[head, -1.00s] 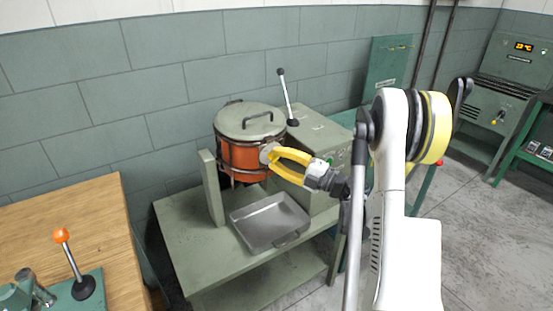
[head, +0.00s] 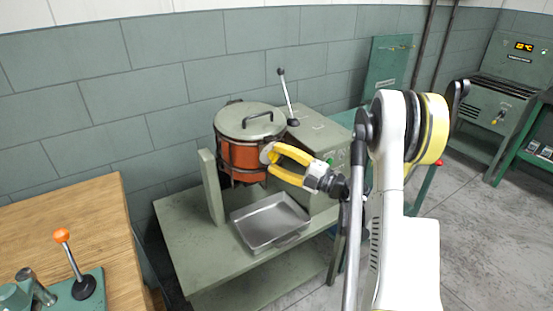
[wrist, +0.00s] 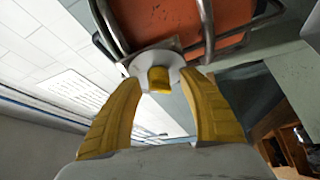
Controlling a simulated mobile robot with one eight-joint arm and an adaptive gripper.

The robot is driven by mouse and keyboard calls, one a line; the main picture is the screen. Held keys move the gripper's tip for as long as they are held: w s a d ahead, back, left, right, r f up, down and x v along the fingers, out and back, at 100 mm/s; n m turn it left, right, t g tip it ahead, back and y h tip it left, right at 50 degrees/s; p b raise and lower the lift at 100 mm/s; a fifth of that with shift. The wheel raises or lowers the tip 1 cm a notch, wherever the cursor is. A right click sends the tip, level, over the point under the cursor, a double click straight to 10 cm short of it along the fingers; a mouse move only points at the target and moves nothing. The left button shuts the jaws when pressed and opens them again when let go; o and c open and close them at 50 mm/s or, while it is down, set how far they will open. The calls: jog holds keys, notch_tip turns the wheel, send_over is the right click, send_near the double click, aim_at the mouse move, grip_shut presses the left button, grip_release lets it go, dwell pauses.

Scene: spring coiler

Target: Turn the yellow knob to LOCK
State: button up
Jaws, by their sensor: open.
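The yellow knob (wrist: 159,78) shows in the wrist view as a short yellow block on a round grey plate (wrist: 150,60). The plate sits on the side of the orange drum (wrist: 175,20). My gripper (head: 268,163) is open, with its two yellow fingers on either side of the knob. A gap shows between the knob and each finger, and I cannot tell how deep the tips reach. In the head view the drum (head: 241,160) has a grey lid with a handle, and the fingers hide the knob. No LOCK marking can be read.
A metal tray (head: 270,242) lies on the green bench (head: 180,235) below the drum. A lever with a black ball (head: 281,72) rises behind it. A wooden table (head: 60,205) with an orange-tipped lever stands at left. Another machine (head: 500,95) stands at far right.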

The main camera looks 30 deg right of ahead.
jog(key=v, duration=1.2)
jog(key=w+r+m+t+h, duration=0.2)
jog(key=w+r+m+h, duration=0.35)
jog(key=r, duration=0.55)
jog(key=w+r+m+t+h, duration=0.25)
jog(key=r+m+h, duration=0.5)
jog(key=r, duration=0.45)
jog(key=s+a+f+m+g+y, duration=0.1)
jog(key=s+a+f+m+g, duration=0.3)
jog(key=s+a+f+g, duration=0.3)
jog(key=s+a+f+m+g+y, duration=0.1)
jog(key=s+a+f+m+g, duration=0.4)
jog(key=s+a+f, duration=0.7)
jog(key=s+a+g, duration=0.2)
jog(key=s+a, duration=0.3)
jog(key=s, duration=0.1)
jog(key=shift+a+y, duration=0.3)
jog(key=shift+y, duration=0.1)
